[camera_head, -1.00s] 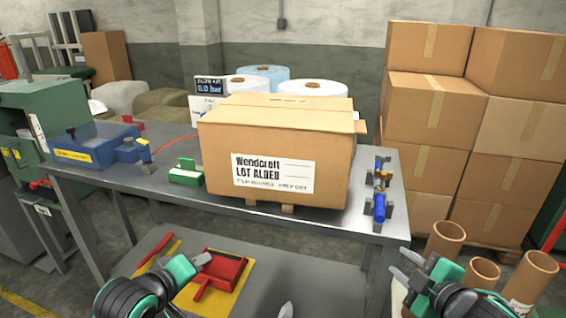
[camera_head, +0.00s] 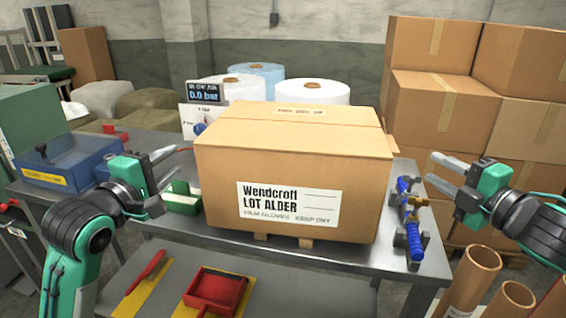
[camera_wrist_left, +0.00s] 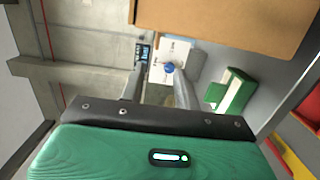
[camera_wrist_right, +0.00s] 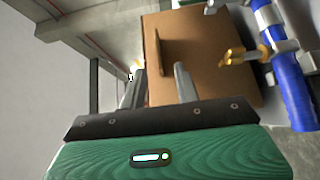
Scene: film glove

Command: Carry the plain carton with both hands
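A brown cardboard carton (camera_head: 290,155) with a white "Wendcroft LOT ALDER" label (camera_head: 290,205) stands upright on the grey workbench (camera_head: 385,255), raised on small blocks. Its top is closed. My left gripper (camera_head: 171,166) is open and empty, just left of the carton and apart from it. The carton's edge also shows in the left wrist view (camera_wrist_left: 220,20). My right gripper (camera_head: 433,171) is open and empty, right of the carton with a gap between. The right wrist view shows the carton's side (camera_wrist_right: 200,65) beyond the fingers.
A blue-and-brass valve fitting (camera_head: 410,215) stands right of the carton, below my right gripper. A green block (camera_head: 182,197) sits left. White rolls (camera_head: 312,92) and a pressure display (camera_head: 205,92) are behind. Stacked boxes (camera_head: 440,110) and cardboard tubes (camera_head: 475,280) are at right.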

